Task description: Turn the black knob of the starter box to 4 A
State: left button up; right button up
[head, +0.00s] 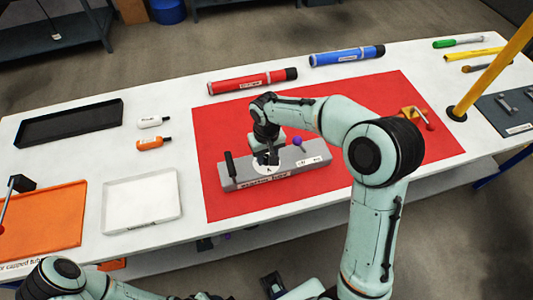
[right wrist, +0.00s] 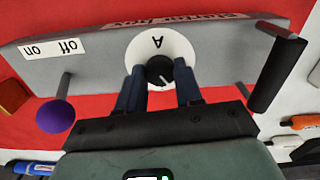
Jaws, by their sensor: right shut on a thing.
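The grey starter box (head: 310,174) lies on the red mat, with its name label along the front. Its white dial, marked A, shows in the right wrist view (right wrist: 147,45). The black knob (right wrist: 160,70) is in the dial's middle and bears a short white mark; no scale numbers are readable. My right gripper (head: 268,157) is over the dial from above, its fingers closed on either side of the knob. In the head view the gripper mostly hides the knob.
The box also carries a black upright handle (head: 231,164) and a purple-tipped lever (head: 297,141) beside an on/off label. Red (head: 252,82) and blue (head: 347,56) tubes lie behind. A yellow post (head: 495,62) stands right; trays (head: 141,202) lie left. Bare red mat (head: 340,115) surrounds the box.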

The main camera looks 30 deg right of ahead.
aim_at(267, 158)
pick_arm(q)
jog(key=shift+w+r+p, duration=0.35)
jog(key=shift+r+p, duration=0.15)
jog(key=shift+r, duration=0.2)
pick_arm(e)
jog(key=n, duration=0.5)
jog(key=shift+n, duration=0.4)
jog(key=o, duration=1)
jog(key=shift+o, duration=0.2)
pick_arm(q)
jog(key=shift+w+r+p, duration=0.5)
jog(key=shift+r+p, duration=0.25)
jog(key=shift+r, duration=0.15)
pick_arm(e)
notch_tip(267, 158, up, 13)
jog(key=shift+r, duration=0.2)
